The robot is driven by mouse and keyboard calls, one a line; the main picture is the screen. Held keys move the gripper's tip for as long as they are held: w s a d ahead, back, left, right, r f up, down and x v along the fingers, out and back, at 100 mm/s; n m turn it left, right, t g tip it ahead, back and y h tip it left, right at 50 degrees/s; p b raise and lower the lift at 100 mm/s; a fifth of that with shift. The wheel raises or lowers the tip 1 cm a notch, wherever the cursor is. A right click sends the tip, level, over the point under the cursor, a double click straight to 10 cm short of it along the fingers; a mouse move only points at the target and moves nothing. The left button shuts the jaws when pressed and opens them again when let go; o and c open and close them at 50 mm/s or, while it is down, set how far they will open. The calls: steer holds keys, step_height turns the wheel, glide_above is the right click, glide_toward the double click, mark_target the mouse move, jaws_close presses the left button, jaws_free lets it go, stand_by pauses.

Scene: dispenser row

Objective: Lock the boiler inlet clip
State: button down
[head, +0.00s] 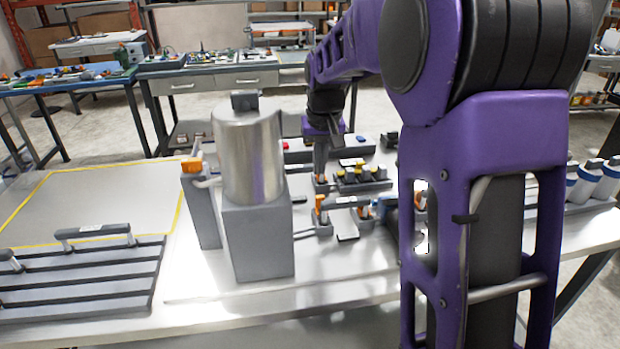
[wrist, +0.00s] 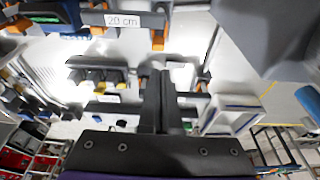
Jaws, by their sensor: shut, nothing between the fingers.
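The boiler is a shiny metal cylinder (head: 248,150) on a grey pedestal (head: 258,240), left of centre in the head view. An orange clip (head: 191,165) sits on a grey post (head: 202,212) left of the boiler, by a pale pipe end. I cannot tell whether this clip is locked. My gripper (head: 320,180) points down behind and right of the boiler, apart from this clip. Its dark fingers (wrist: 157,100) are shut and empty in the wrist view.
A grey bar labelled 20 cm (wrist: 122,20) has orange clips (wrist: 157,40) at it. A holder with yellow-topped parts (head: 362,180) stands right of my gripper. A slotted grey rack (head: 80,285) lies front left. The yellow-outlined table area (head: 95,200) is clear.

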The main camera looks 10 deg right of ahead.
steer(key=w, duration=0.1)
steer(key=w+r, duration=0.1)
steer(key=w, duration=0.1)
steer(key=shift+w+d+r+t, duration=0.15)
steer(key=shift+d+t, duration=0.1)
steer(key=shift+t, duration=0.15)
steer(key=x, duration=1)
steer(key=shift+b, duration=0.4)
steer(key=s, duration=0.3)
steer(key=shift+s, duration=0.6)
